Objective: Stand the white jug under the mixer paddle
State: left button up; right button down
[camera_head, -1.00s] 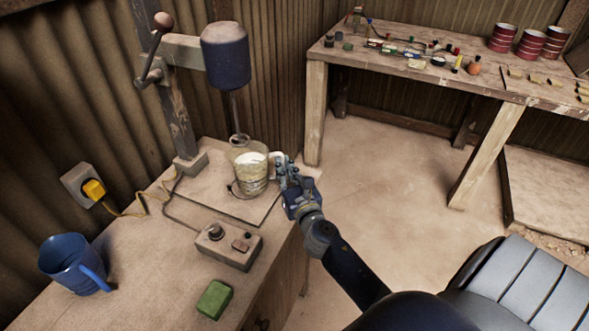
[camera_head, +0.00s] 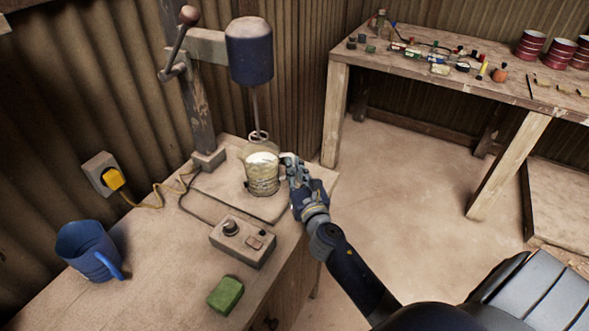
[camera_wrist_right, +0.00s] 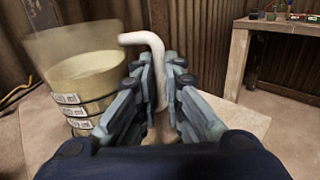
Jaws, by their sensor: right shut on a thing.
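The white jug (camera_head: 262,180), smudged with yellowish grime and holding pale contents, is upright over the mixer's base board, close below the mixer paddle (camera_head: 258,136). The paddle's loop shows just above its rim; I cannot tell whether the jug touches the board. My right gripper (camera_head: 287,166) is at the jug's right side. In the right wrist view the jug (camera_wrist_right: 72,88) is blurred at left, and its white handle (camera_wrist_right: 150,42) runs down between the fingers (camera_wrist_right: 160,85), shut on it. My left gripper is not in view.
The mixer motor (camera_head: 249,50) hangs from a post with a lever (camera_head: 178,42). In front stand a control box (camera_head: 242,241), a green sponge (camera_head: 225,294) and a blue mug (camera_head: 88,250). A cable runs to a yellow plug (camera_head: 114,179). A cluttered workbench (camera_head: 400,65) stands back right.

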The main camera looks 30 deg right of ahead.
dwell(0.3)
jog(key=c, duration=1.6)
grip_release()
jog(key=shift+c, duration=0.2)
jog(key=shift+o, duration=0.2)
jog(key=shift+s, duration=0.1)
jog(key=shift+f, duration=0.1)
jog(key=shift+f, duration=0.15)
jog(key=v, duration=1.2)
